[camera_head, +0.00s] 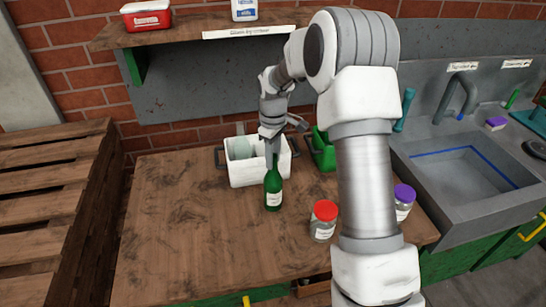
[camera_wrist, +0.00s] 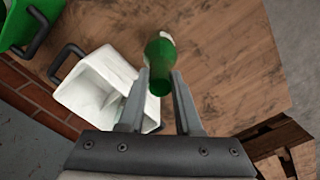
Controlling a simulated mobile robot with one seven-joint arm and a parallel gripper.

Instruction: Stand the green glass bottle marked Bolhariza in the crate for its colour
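The green glass bottle (camera_head: 273,189) stands upright over the wooden counter, in front of the white crate. Its pale label faces the head camera, but the writing is too small to read. My gripper (camera_head: 271,160) points down at the bottle's top. In the wrist view the bottle (camera_wrist: 160,52) lies between the two fingertips of my gripper (camera_wrist: 161,72), with its neck end towards me. I cannot tell whether the fingers press on it. A green crate (camera_head: 322,155) is right of the white crate, partly hidden by my arm; it also shows in the wrist view (camera_wrist: 22,30).
The white crate (camera_head: 242,174) holds a pale object. A red-lidded jar (camera_head: 324,221) and a purple-lidded jar (camera_head: 404,203) stand at the counter's right, near my arm. A sink (camera_head: 465,175) is further right. A shelf (camera_head: 195,30) hangs above. The counter's left part is clear.

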